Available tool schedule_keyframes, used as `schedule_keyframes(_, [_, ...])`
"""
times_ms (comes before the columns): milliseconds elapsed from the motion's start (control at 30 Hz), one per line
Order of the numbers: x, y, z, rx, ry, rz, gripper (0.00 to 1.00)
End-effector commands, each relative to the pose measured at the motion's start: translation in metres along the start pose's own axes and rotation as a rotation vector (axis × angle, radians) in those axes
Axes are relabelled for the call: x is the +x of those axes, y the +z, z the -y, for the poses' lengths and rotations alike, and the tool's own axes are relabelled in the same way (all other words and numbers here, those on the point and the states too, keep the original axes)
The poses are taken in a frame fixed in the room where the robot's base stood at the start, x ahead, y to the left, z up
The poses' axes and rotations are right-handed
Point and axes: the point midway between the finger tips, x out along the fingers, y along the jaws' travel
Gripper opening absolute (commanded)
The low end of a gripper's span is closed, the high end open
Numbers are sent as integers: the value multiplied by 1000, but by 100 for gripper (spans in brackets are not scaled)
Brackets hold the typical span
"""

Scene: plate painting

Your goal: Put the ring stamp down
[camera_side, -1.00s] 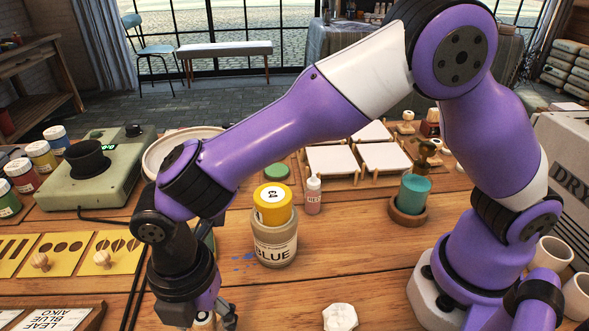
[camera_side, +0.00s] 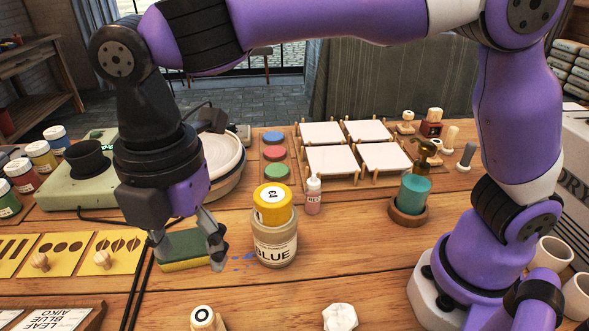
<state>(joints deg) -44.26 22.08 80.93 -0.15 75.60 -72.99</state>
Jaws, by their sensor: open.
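The ring stamp (camera_side: 203,319), a pale wooden piece with a black ring marked on its top, stands upright on the table at the bottom edge of the picture. Its lower part is cut off by the frame.
A jar labelled BLUE (camera_side: 274,244) with a yellow-capped pot (camera_side: 273,204) on it stands right of my gripper. A white crumpled lump (camera_side: 340,317) lies at front right. Yellow stencils (camera_side: 48,243) lie left. Bare wood surrounds the stamp's right side.

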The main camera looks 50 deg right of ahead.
Motion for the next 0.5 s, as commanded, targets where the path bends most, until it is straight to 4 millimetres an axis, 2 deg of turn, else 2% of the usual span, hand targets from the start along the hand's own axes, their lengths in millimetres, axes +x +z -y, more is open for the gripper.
schedule_keyframes(67, [-15,30,7,185,44,-12,65])
schedule_keyframes(167, [-32,80,28,542,124,-40,65])
schedule_keyframes(200, [-38,101,41,705,162,-55,65])
schedule_keyframes(300, [-44,143,77,1106,257,-103,65])
schedule_keyframes(400, [-42,171,113,1459,347,-158,65])
schedule_keyframes(500, [-34,187,141,1729,421,-211,65])
